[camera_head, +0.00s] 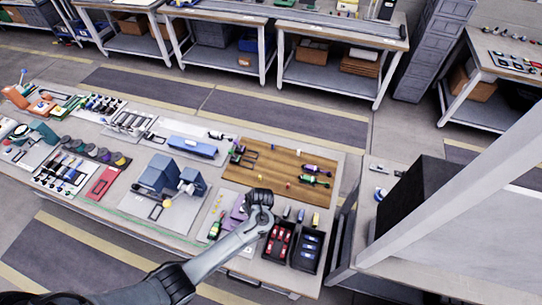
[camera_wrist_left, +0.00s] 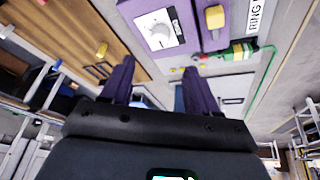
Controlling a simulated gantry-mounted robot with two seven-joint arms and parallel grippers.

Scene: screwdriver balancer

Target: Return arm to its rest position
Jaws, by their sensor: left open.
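My left arm comes in from the lower left in the head view and reaches over the front of the workbench. My left gripper (camera_head: 260,205) is above the bench between the wooden board (camera_head: 278,163) and the small-part trays. In the left wrist view its dark fingers (camera_wrist_left: 160,75) are spread apart with nothing held between them. A purple fixture (camera_head: 238,208) is beside the gripper in the head view. In the left wrist view the purple fixture (camera_wrist_left: 180,49) lies beyond the fingers, with a white dial plate (camera_wrist_left: 158,30) and a yellow knob (camera_wrist_left: 214,18).
A green screwdriver (camera_head: 216,225) lies left of the gripper. A tray of red parts (camera_head: 278,242) and a tray of blue parts (camera_head: 308,249) are at its lower right. Blue-grey blocks (camera_head: 160,173) stand farther left. A large black box (camera_head: 412,195) stands at right.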

